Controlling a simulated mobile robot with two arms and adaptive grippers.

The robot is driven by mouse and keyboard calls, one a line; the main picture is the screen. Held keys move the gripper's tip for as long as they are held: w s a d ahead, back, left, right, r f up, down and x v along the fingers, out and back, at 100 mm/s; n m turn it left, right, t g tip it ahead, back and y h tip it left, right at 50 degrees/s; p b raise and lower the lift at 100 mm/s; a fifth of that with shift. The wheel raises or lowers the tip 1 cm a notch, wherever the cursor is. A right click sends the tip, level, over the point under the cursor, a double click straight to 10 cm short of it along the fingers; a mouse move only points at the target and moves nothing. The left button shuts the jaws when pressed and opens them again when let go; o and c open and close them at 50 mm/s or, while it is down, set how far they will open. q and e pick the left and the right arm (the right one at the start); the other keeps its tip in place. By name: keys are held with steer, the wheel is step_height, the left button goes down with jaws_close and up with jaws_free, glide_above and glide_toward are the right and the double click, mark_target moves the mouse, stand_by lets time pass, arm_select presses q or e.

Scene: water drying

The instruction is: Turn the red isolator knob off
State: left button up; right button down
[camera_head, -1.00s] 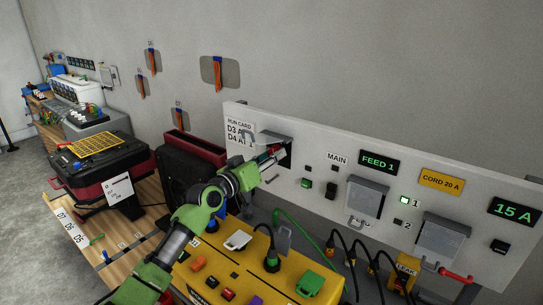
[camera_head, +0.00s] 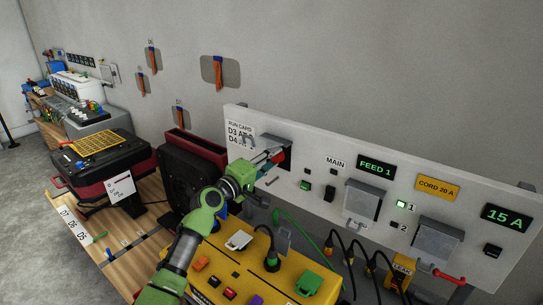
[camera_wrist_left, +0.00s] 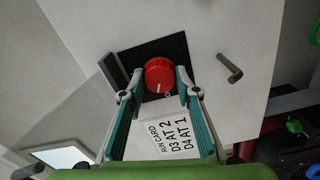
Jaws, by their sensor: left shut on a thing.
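The red isolator knob (camera_wrist_left: 159,75) is round, with a short white pointer mark toward the bottom of the left wrist view. It sits on a black plate (camera_wrist_left: 170,50) on the grey panel. My left gripper (camera_wrist_left: 160,90) has one teal-lined finger on each side of the knob and is shut on it. My right gripper is not in view.
A grey flap (camera_head: 277,139) stands out above the knob. A short metal peg (camera_wrist_left: 229,69) sticks out beside the black plate. The panel (camera_head: 320,150) also carries green displays, switches and grey covers. Below is a yellow box (camera_head: 258,255) with plugs and cords.

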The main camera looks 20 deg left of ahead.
arm_select(q)
steer(key=n+p, duration=0.2)
steer(key=n, duration=0.3)
steer(key=shift+n, duration=0.3)
stand_by(0.4)
steer(key=o, duration=1.1)
steer(key=shift+s, duration=0.1)
steer(key=v, duration=1.1)
steer(key=shift+s+a, duration=0.15)
steer(key=shift+s, duration=0.25)
